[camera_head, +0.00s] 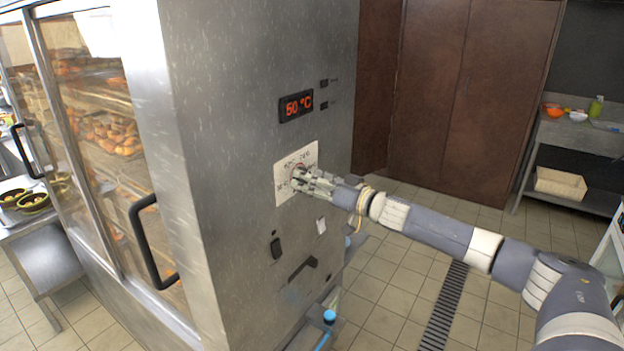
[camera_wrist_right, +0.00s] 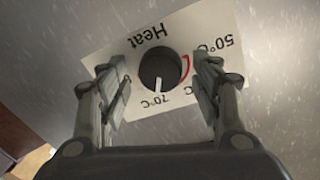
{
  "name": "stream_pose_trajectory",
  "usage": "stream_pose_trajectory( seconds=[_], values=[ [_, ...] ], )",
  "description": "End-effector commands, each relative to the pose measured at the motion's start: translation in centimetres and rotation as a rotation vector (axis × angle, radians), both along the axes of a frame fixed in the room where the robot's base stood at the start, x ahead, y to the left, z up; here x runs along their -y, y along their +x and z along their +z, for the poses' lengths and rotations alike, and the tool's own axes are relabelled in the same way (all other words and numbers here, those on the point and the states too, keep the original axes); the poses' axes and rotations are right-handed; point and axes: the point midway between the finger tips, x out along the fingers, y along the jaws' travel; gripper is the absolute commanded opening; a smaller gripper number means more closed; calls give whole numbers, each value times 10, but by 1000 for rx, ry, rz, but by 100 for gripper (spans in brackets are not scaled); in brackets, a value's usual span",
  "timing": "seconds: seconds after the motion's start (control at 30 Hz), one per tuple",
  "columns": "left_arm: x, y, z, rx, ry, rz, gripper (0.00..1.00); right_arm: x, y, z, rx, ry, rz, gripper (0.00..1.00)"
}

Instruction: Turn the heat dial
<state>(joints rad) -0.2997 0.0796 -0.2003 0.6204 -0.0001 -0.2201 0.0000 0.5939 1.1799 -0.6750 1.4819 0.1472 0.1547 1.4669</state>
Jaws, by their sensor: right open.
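The heat dial (camera_wrist_right: 160,70) is a dark round knob with a white pointer mark, on a pale plate (camera_wrist_right: 197,28) lettered "Heat", "50°C" and "70°C". In the right wrist view the pointer is at the 70°C lettering. In the head view the plate (camera_head: 310,152) is on the side of a steel cabinet, below a red display (camera_head: 296,106) reading 50 °C. My right gripper (camera_head: 300,178) is at the plate and partly hides the dial. In the wrist view its open fingers (camera_wrist_right: 163,72) stand on either side of the dial, with gaps visible. My left gripper is not in view.
The steel cabinet (camera_head: 230,240) has glass doors with black handles (camera_head: 150,240) and trays of food behind. Below the plate are a black switch (camera_head: 276,247) and a dark lever (camera_head: 302,268). A bottle with a blue cap (camera_head: 329,316) is low beside the cabinet. Tiled floor is free at right.

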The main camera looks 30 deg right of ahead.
Motion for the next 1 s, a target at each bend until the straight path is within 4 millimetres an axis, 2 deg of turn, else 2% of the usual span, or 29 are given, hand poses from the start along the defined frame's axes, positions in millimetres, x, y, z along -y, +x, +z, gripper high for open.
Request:
stream_pose_trajectory(
  seconds=[0.17,0.37,0.73,1.0],
  values=[
    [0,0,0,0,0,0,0,0,0,0,0,0,0,59],
    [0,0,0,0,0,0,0,0,0,0,0,0,0,14],
    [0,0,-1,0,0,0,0,0,0,0,11,-26,0,14],
    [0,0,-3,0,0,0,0,0,0,-1,68,-163,0,14]
  ],
)
